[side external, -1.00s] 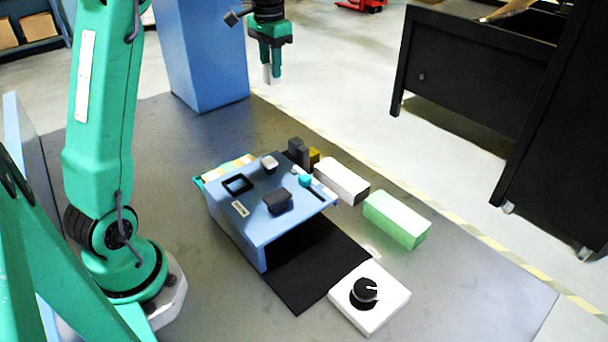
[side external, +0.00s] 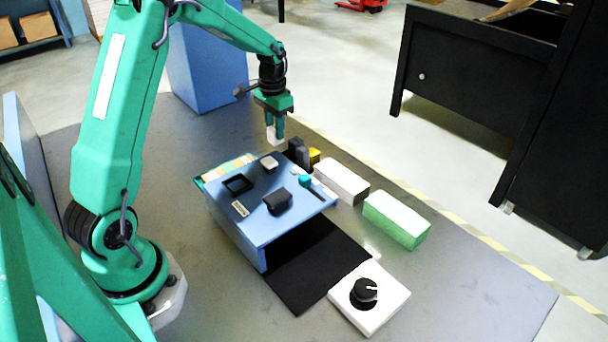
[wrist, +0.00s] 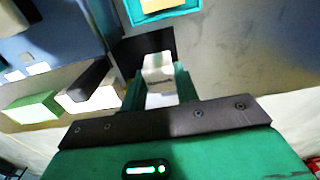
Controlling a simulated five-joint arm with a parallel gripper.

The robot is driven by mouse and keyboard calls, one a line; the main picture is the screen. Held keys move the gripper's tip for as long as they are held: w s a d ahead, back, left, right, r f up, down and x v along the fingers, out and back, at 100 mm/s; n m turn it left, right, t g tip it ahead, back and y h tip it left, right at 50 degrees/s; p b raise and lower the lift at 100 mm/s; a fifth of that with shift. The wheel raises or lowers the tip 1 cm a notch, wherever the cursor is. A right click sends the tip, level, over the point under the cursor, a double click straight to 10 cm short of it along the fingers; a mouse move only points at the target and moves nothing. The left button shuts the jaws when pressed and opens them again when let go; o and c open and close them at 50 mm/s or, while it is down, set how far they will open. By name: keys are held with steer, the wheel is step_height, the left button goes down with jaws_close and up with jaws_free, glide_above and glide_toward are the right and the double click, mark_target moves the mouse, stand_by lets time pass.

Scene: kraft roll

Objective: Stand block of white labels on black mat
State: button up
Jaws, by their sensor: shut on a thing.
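My gripper (side external: 274,128) is shut on the block of white labels (side external: 274,136), which hangs from its fingertips in the air near the far corner of the blue stand. In the wrist view the white block (wrist: 158,70) sits between the two green fingers of my gripper (wrist: 158,88); its top end shows grey marking. The black mat (side external: 312,268) lies flat on the table, partly under the blue stand, with its near part bare. The block is well away from this bare part.
The blue stand (side external: 250,262) carries several small items on top. A dark block (side external: 298,152), a white box (side external: 342,182) and a green-and-white box (side external: 397,220) stand along its right. A white base with a black knob (side external: 345,312) sits at the mat's near end.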

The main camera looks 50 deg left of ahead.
mark_target(276, 143)
steer(key=shift+f, duration=0.3)
steer(key=shift+f, duration=2.45)
steer(key=shift+f, duration=0.8)
stand_by(1.3)
steer(key=o, duration=1)
steer(key=shift+r, duration=0.1)
steer(key=shift+r, duration=3.8)
